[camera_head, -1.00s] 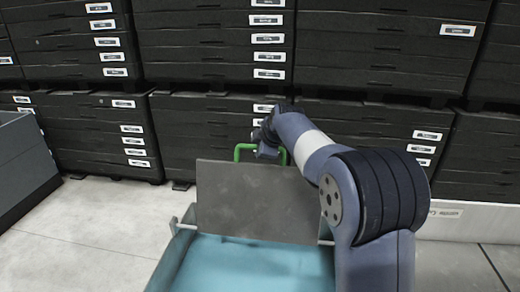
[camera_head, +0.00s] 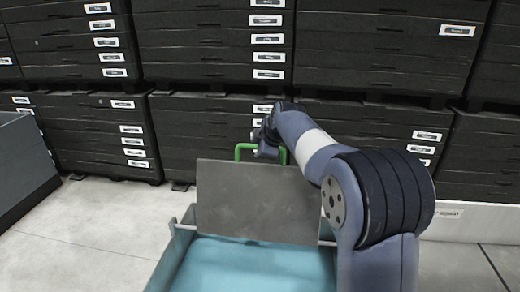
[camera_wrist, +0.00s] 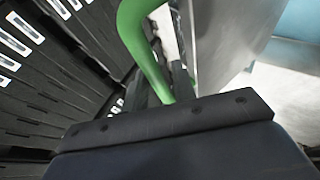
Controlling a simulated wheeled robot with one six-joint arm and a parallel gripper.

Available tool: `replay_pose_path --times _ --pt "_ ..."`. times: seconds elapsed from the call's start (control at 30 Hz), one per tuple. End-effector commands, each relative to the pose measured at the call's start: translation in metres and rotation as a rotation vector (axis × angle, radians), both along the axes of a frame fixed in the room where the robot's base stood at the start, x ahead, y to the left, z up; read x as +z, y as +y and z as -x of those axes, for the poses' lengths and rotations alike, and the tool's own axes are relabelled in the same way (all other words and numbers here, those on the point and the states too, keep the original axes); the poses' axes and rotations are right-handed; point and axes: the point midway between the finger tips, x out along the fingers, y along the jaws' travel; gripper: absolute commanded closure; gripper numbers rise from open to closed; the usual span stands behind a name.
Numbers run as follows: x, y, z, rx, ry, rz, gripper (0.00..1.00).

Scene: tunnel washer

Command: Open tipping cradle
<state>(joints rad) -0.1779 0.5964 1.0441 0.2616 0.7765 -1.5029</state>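The tipping cradle shows in the head view as a teal tub (camera_head: 240,268) with an upright grey panel (camera_head: 255,203) across its far side. A green handle (camera_head: 238,150) rises behind the panel's top edge. My gripper (camera_wrist: 165,85) is at this handle; in the wrist view its two dark fingers stand close together on either side of the green bar (camera_wrist: 145,45) and appear shut on it. The panel also shows in the wrist view (camera_wrist: 225,40), just right of the fingers.
Black stacked drawer units (camera_head: 215,60) with white labels form a wall close behind the handle. A grey bin (camera_head: 25,155) stands at the left. Pale floor (camera_head: 95,225) is clear between the bin and the tub.

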Motion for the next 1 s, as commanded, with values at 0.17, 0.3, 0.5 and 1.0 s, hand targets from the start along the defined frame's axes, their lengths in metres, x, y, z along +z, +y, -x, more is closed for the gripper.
replay_pose_path --times 0.17,0.3,0.5,1.0 --pt "0.022 -0.01 0.019 -0.002 -0.005 -0.001 0.75" --pt "0.042 -0.019 0.037 -0.002 -0.006 -0.001 0.75" --pt "0.064 -0.027 0.055 -0.001 -0.004 0.0 0.75" --pt "0.071 -0.029 0.06 -0.001 -0.002 0.0 0.75"
